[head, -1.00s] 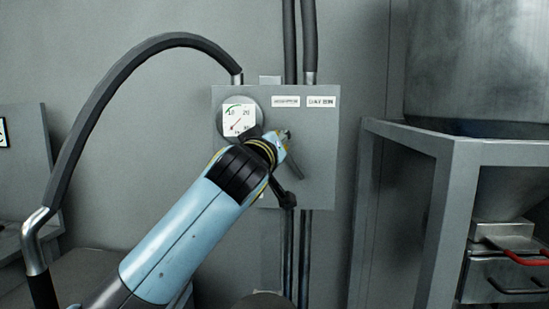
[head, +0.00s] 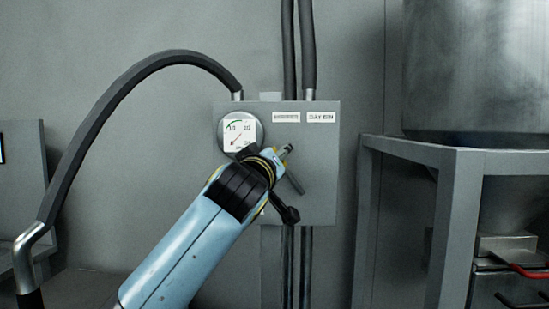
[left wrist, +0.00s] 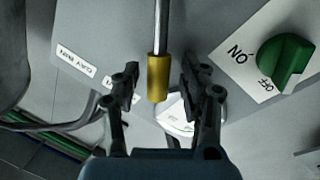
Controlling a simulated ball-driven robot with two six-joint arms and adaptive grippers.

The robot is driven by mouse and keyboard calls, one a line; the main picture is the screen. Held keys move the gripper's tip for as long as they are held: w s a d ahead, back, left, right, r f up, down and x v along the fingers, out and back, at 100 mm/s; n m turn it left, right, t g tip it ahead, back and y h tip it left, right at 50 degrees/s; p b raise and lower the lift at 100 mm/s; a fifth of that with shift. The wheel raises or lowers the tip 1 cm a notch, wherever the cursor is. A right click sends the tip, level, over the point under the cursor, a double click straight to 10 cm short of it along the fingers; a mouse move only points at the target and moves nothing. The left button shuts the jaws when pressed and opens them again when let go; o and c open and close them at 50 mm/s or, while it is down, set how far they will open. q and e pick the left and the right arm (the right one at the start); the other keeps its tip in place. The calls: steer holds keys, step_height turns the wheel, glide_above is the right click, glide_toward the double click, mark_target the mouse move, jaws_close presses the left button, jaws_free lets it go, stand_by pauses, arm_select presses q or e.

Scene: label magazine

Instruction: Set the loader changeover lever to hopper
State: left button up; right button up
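The changeover lever shows in the left wrist view as a bare metal rod with a yellow-brass end (left wrist: 157,78). That end lies between the two black fingers of my left gripper (left wrist: 160,75), with a gap on both sides. The fingers are apart and not closed on it. In the head view my left arm (head: 190,250) reaches up to the grey control box (head: 322,165) and hides most of the lever. Two labels sit at the top of the box; the right one (head: 321,117) reads DAY BIN, the left one (head: 286,117) is blurred. My right gripper is not in view.
A round gauge (head: 239,131) sits on the box, left of the labels. A green knob (left wrist: 286,62) with an ON/OFF plate is close to my left gripper. A black hose (head: 90,125) arches left of the box; a grey frame (head: 447,230) under a vessel stands at right.

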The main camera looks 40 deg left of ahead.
arm_select(q)
steer(key=shift+s+d, duration=0.1)
steer(key=shift+s, duration=0.05)
steer(key=v, duration=1.1)
steer(key=shift+s, duration=0.35)
steer(key=shift+f, duration=0.15)
